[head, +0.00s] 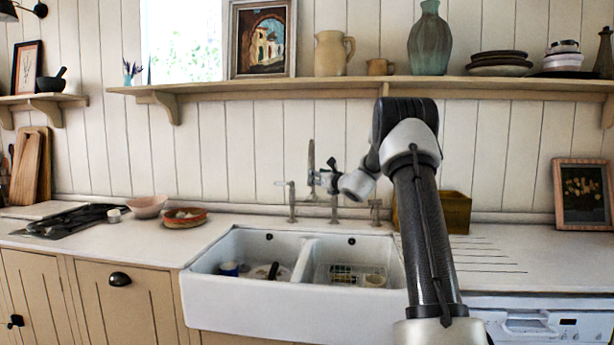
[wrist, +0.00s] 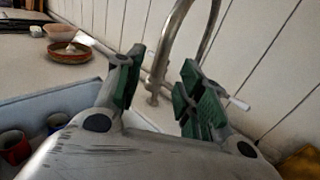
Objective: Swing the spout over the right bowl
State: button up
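The metal spout (head: 311,160) rises as a tall thin arch behind the double sink, around the divider between the bowls. Its curved pipe also shows in the wrist view (wrist: 172,38). My gripper (head: 322,180) is at the spout; in the wrist view (wrist: 158,92) its green-padded fingers are spread, with the pipe seen between them. I cannot tell whether a finger touches it. The right bowl (head: 350,250) is white and holds a wire rack and a pale cup. The left bowl (head: 250,247) holds a blue cup and a dark-handled item. My arm and gripper hide part of the tap.
Tap handles (head: 291,203) stand at the back of the sink. An ochre box (head: 455,212) stands behind my arm on the right. A shelf (head: 300,88) with pottery runs above. A red-brown dish (head: 184,222) and pink bowl (head: 147,207) sit left of the sink.

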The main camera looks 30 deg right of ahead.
jog(key=w, duration=0.6)
jog(key=shift+w+a, duration=0.15)
jog(key=shift+w, duration=0.1)
jog(key=shift+c, duration=0.4)
grip_shut()
